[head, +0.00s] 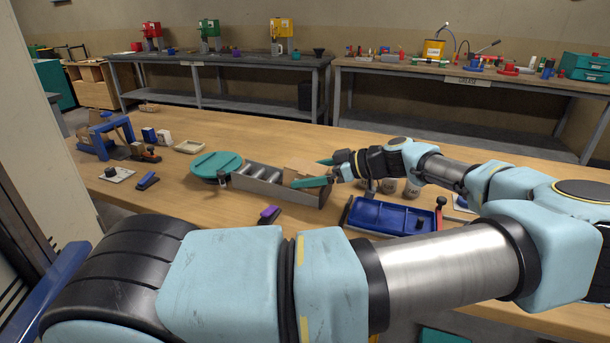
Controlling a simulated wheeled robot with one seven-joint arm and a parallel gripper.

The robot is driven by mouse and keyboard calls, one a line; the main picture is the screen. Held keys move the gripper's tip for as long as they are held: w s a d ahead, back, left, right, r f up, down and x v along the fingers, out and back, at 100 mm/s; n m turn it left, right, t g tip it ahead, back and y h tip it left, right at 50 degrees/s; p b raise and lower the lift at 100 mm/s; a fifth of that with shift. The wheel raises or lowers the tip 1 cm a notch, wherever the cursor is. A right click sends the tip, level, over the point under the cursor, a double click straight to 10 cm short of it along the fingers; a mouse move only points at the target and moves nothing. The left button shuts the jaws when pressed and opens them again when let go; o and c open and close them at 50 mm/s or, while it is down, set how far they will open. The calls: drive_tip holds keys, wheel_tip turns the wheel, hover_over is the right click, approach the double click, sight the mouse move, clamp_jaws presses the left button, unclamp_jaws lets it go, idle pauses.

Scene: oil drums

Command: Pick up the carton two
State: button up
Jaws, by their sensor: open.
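A brown carton (299,167) sits at the right end of a grey metal roller tray (243,183) on the wooden table. No number can be read on it, so I cannot tell whether it is carton two. My gripper (308,173) is open, and its teal fingers reach in from the right. One finger is on the near side of the carton and the other on the far side. I cannot tell whether they touch it. The near finger hides part of the carton.
A round teal turntable (216,166) adjoins the tray's left end. A blue tray (391,217) and small cans (412,188) are beside my arm. A blue tape dispenser (104,137), small boxes (156,136) and a purple-topped block (269,214) stand left. Workbenches (217,62) line the wall.

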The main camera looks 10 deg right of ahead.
drive_tip(key=shift+w+a+f, duration=0.25)
drive_tip(key=shift+a, duration=0.2)
drive_tip(key=c, duration=1.4)
drive_tip(key=shift+r, duration=0.1)
